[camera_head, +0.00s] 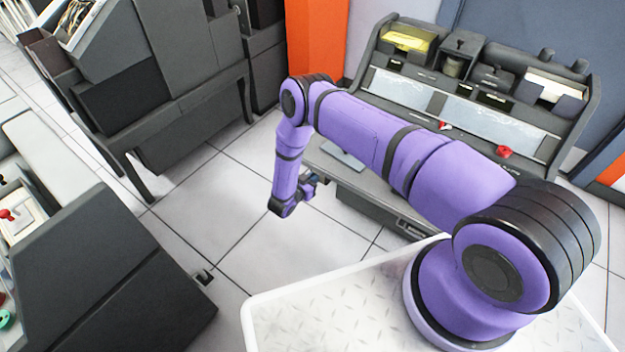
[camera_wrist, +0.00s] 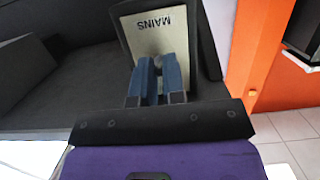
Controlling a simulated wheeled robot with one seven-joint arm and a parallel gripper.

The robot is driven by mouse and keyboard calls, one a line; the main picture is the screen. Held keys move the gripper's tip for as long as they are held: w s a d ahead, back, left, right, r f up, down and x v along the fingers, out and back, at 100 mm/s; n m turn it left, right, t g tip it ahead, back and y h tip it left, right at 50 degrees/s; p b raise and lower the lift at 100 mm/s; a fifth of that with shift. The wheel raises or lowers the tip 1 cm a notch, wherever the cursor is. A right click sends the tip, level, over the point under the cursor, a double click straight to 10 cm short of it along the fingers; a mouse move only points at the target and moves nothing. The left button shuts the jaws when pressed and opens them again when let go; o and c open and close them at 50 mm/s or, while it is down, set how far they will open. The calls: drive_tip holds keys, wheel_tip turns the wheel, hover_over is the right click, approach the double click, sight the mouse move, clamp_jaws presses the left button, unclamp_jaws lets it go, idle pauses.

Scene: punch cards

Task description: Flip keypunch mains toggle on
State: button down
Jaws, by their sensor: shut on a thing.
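The mains toggle (camera_wrist: 159,60) is a small dark-grey lever on a pale plate (camera_wrist: 148,36) marked MAINS, near the top of the wrist view. My gripper (camera_wrist: 159,68) has its two blue fingers shut on the lever, one finger on each side. The fingers hide most of the lever, so I cannot tell which way it is tilted. In the head view my gripper (camera_head: 311,187) is small and low at the left end of the grey keypunch desk (camera_head: 352,182). The plate and toggle do not show there.
Dark housing panels (camera_wrist: 80,90) surround the plate. An orange panel (camera_wrist: 262,50) stands to its right in the wrist view. In the head view, a dark machine on legs (camera_head: 165,80) stands left and another console (camera_head: 90,270) lower left. Tiled floor (camera_head: 225,215) is clear between them.

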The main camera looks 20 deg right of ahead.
drive_tip(key=shift+r+g+y, duration=0.25)
drive_tip(key=shift+g+y, duration=0.25)
drive_tip(key=shift+y, duration=0.15)
drive_tip(key=shift+r+g+y, duration=0.25)
drive_tip(key=shift+g+y, duration=0.25)
drive_tip(key=shift+y, duration=0.15)
drive_tip(key=c, duration=1.2)
unclamp_jaws()
drive_tip(key=v, duration=1)
drive_tip(key=shift+s+a+r, duration=0.15)
drive_tip(key=shift+a+r, duration=0.1)
drive_tip(key=shift+r, duration=0.1)
